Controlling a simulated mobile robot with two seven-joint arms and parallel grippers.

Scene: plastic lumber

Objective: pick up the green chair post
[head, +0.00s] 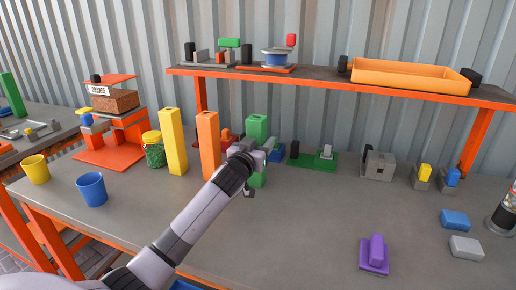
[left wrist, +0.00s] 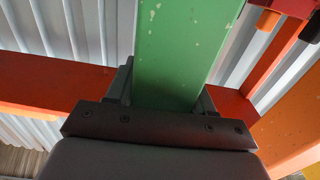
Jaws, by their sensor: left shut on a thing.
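The green chair post (head: 257,128) stands upright on the workbench, to the right of an orange post (head: 208,142) and a yellow post (head: 172,140). My left gripper (head: 262,150) reaches in from the left and is shut on the green post. My wrist and gripper hide its middle part in the head view. In the left wrist view the green post (left wrist: 182,50) fills the space between the jaws of my left gripper (left wrist: 160,95). I cannot tell whether its foot is clear of the bench. My right gripper is not in view.
An orange-edged shelf (head: 330,82) runs above the back of the bench. A green jar (head: 154,150), a yellow cup (head: 35,169) and a blue cup (head: 92,189) stand at left. A purple block (head: 375,254) lies front right. The bench's centre right is clear.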

